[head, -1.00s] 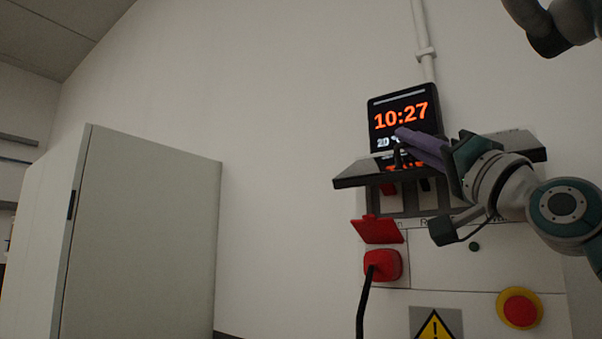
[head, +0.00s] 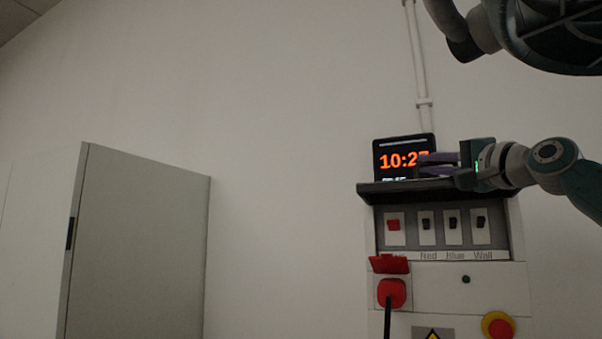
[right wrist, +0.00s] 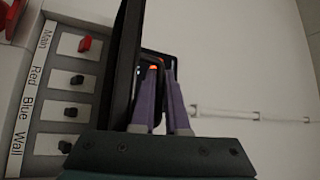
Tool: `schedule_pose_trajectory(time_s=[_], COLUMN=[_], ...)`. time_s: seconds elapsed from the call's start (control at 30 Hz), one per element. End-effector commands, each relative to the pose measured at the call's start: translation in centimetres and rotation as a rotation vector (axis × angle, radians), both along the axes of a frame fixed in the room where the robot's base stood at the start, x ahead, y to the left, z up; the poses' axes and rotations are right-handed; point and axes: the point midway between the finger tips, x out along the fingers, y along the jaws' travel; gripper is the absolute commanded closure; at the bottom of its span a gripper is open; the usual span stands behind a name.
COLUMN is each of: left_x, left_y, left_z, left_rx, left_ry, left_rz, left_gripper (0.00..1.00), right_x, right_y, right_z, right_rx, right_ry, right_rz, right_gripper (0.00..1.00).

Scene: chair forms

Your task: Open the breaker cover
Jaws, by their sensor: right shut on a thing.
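The black breaker cover (head: 400,191) is raised and stands out above the switch row in the head view. It is the dark panel (right wrist: 124,65) seen edge-on in the right wrist view. Below it the breaker switches (head: 438,227) are uncovered, one red and the others black. My right gripper (head: 422,164) is above the cover with its purple fingers pointing left. In the right wrist view the fingertips (right wrist: 160,76) close around a dark handle on the cover's outer side; the contact is partly hidden. My left gripper is not in view.
A clock display (head: 404,158) stands behind the cover, partly hidden by my fingers. Below are a red socket (head: 391,293) with a black cable and a red-yellow stop button (head: 499,327). A grey cabinet (head: 140,245) stands at left, with bare wall between.

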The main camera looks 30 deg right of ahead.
Motion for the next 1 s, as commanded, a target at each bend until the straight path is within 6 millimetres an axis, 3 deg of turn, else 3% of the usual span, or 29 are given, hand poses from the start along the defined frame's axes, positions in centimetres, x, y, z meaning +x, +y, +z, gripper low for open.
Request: schedule_pose_trajectory(time_s=[0.47,0.5,0.6,0.87,1.0], left_x=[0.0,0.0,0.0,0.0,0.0], left_y=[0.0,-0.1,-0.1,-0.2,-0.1], left_z=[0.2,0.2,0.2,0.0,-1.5], left_rx=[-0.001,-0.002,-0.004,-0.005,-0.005], left_ry=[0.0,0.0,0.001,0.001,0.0], left_rz=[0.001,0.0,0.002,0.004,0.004], left_gripper=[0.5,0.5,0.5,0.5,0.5], right_x=[0.2,0.2,0.2,0.0,-1.1], right_y=[0.0,0.0,-0.1,-0.2,-0.1], right_z=[-0.1,-0.1,-0.1,-0.2,-0.9], right_rx=[0.01,0.009,0.009,0.008,0.006], right_ry=[0.012,0.013,0.012,0.011,0.01], right_rz=[0.006,0.006,0.005,0.002,0.001], right_gripper=[1.0,0.84,0.75,0.75,0.75])
